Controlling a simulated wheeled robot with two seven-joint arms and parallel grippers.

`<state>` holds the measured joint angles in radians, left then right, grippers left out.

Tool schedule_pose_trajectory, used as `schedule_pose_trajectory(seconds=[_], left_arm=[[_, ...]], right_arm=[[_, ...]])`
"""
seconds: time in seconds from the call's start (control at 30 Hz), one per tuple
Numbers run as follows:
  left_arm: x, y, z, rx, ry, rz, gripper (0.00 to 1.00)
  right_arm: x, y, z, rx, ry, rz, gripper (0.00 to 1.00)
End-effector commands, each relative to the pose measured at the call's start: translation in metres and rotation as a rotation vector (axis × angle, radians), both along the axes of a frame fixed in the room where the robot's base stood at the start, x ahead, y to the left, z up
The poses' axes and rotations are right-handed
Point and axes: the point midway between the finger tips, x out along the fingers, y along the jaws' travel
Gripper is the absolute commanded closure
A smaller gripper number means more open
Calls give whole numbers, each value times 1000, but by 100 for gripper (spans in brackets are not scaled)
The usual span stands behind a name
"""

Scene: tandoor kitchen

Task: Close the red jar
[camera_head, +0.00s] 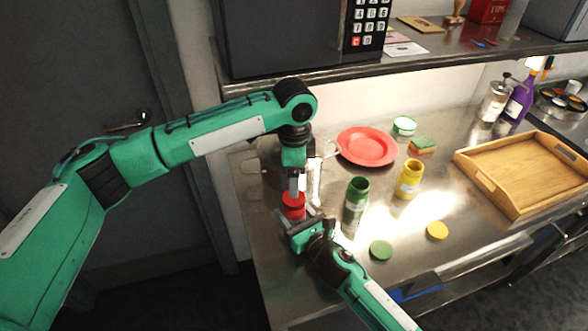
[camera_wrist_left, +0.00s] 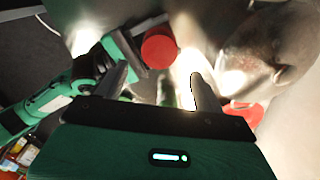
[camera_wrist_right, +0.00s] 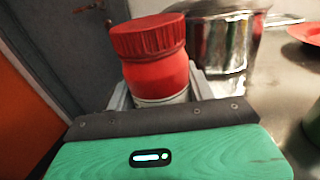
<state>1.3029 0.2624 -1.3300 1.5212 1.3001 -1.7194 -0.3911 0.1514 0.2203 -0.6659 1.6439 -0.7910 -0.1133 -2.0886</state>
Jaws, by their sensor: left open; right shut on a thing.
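The red jar (camera_wrist_right: 160,80) stands upright on the steel counter with its ribbed red lid (camera_wrist_right: 148,37) on top; I cannot tell whether the lid is tight. In the head view the jar (camera_head: 293,212) is partly hidden by my arms. My right gripper (camera_head: 299,228) is shut around the jar's body, below the lid. My left gripper (camera_head: 297,187) is open and points down just above the lid. In the left wrist view the red lid (camera_wrist_left: 159,50) lies beyond the open fingers, nearer the left one, with nothing between them.
A steel pot (camera_wrist_right: 226,45) stands close behind the red jar. A green jar (camera_head: 356,197) and a yellow jar (camera_head: 409,180) stand to the right, with a green lid (camera_head: 381,250) and yellow lid (camera_head: 437,230) lying in front. A red plate (camera_head: 367,147) and wooden tray (camera_head: 492,197) are farther off.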

Motion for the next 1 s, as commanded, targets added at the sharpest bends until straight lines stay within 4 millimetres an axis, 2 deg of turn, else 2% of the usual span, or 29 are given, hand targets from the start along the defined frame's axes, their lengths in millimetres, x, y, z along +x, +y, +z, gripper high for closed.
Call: schedule_pose_trajectory(seconds=[0.3,0.5,0.7,1.0], left_arm=[[-1,1,8,1,2,472,30],[0,1,12,0,1,665,30],[-1,1,12,0,3,734,30],[-1,1,12,1,2,735,30]], right_arm=[[0,0,0,0,0,0,100],[0,0,0,0,0,0,100],[0,0,0,0,0,0,100],[0,0,0,0,0,0,100]])
